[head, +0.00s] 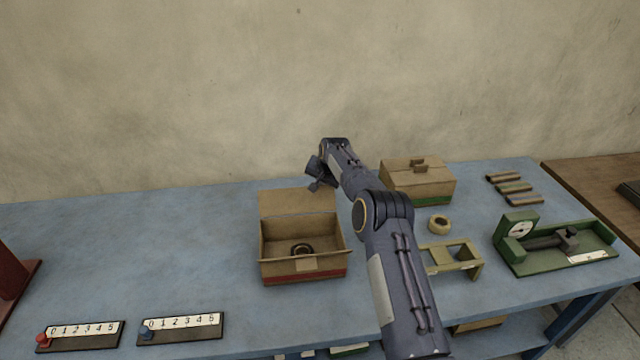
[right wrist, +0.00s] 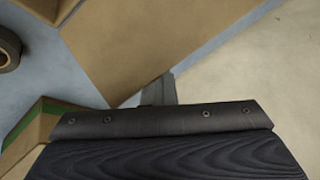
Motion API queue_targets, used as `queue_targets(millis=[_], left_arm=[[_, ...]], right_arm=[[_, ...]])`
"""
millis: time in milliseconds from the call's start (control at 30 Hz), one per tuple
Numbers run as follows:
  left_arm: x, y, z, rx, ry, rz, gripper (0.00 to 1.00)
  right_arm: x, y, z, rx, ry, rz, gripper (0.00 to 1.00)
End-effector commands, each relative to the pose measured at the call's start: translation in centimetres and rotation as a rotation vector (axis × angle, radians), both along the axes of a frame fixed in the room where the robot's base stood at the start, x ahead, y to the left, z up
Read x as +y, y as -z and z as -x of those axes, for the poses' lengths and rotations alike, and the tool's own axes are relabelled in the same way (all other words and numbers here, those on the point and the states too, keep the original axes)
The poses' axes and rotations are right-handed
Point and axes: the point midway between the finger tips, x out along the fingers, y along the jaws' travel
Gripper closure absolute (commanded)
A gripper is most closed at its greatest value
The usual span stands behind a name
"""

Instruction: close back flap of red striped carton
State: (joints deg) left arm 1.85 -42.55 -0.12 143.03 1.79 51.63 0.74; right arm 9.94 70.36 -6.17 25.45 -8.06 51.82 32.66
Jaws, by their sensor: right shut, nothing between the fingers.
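The red striped carton (head: 290,271) stands on the blue table, its top open. Its back flap (head: 297,202) stands raised at the rear edge. A dark ring (head: 303,249) lies inside. My right gripper (head: 316,185) is shut and empty, near the upper right corner of the back flap; the head view does not show clearly whether it touches. In the right wrist view, a large cardboard panel (right wrist: 140,40), apparently of this carton, lies just beyond the fingers (right wrist: 160,90). My left gripper is out of view.
A green fixture (head: 555,250) is at far right. Two number strips (head: 180,328) lie at front left. The table's left middle is clear.

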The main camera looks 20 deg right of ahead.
Motion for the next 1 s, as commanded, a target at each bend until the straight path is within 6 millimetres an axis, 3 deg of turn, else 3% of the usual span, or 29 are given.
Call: queue_targets(millis=[33, 100, 1000], left_arm=[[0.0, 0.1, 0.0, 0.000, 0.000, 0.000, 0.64], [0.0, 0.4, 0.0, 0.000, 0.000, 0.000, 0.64], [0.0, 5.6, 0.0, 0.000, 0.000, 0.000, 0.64]], right_arm=[[0.2, 1.1, 0.5, 0.025, -0.002, -0.004, 1.00], [0.2, 1.2, 0.6, 0.025, -0.003, -0.004, 1.00], [1.4, 0.0, 5.3, 0.007, -0.002, 0.000, 1.00]])
